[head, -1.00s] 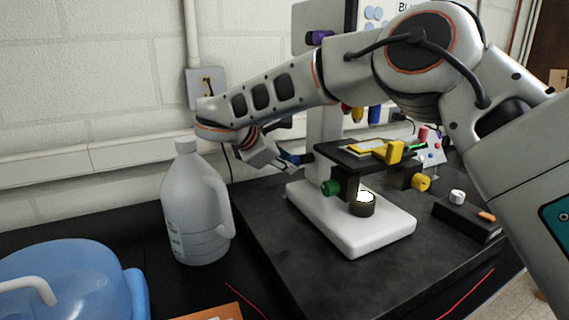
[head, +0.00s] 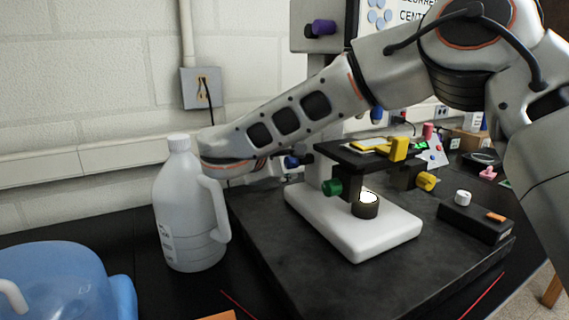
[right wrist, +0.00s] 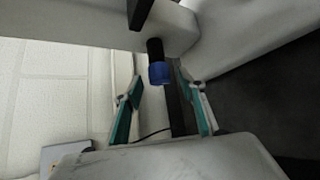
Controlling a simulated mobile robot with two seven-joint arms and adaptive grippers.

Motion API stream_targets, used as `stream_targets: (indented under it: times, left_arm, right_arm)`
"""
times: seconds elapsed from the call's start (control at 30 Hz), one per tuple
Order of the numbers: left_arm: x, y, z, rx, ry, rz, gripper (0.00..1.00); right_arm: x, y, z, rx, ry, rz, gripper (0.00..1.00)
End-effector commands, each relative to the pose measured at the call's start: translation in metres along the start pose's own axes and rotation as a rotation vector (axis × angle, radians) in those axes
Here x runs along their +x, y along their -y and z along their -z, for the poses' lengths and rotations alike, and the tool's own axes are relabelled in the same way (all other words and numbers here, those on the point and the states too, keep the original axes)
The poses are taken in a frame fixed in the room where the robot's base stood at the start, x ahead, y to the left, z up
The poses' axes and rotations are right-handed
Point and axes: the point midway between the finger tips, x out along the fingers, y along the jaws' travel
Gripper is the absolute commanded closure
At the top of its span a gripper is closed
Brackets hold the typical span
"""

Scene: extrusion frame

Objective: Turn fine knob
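A white microscope (head: 350,225) stands on a dark slab. Its blue knob (head: 291,161) sticks out to the left of the column. In the right wrist view the blue knob (right wrist: 159,73) is on a dark shaft, just beyond and between the fingertips. My right gripper (right wrist: 162,92) is open, with one teal-padded finger on each side and nothing held. In the head view my right gripper (head: 278,168) is mostly hidden behind its own wrist, close to the blue knob. A green knob (head: 331,188), a yellow knob (head: 426,181) and a purple knob (head: 320,28) also show. My left gripper is out of view.
A white jug (head: 186,215) stands close below and left of my right wrist. A blue container (head: 60,275) is at the lower left. A black box with a white knob (head: 475,220) sits right of the microscope. The front of the slab (head: 300,275) is clear.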

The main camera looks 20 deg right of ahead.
Motion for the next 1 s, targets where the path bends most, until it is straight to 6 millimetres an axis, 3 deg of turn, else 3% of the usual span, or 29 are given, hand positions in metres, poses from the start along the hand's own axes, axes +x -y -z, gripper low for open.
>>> stream_targets:
  times: [0.27, 0.43, 0.8, 1.0]
  left_arm:
    - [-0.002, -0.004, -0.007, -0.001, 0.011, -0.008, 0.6]
    - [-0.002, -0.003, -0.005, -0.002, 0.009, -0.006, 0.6]
    - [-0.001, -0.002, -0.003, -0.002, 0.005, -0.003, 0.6]
    - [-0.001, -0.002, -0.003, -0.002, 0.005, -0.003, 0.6]
  right_arm:
    - [-0.001, 0.0, 0.001, -0.002, -0.001, 0.0, 0.6]
    - [-0.012, -0.001, 0.001, -0.002, -0.003, -0.001, 0.6]
    - [-0.084, -0.001, 0.001, -0.001, -0.002, -0.003, 0.6]
    - [-0.111, 0.0, 0.0, -0.001, -0.001, -0.001, 0.6]
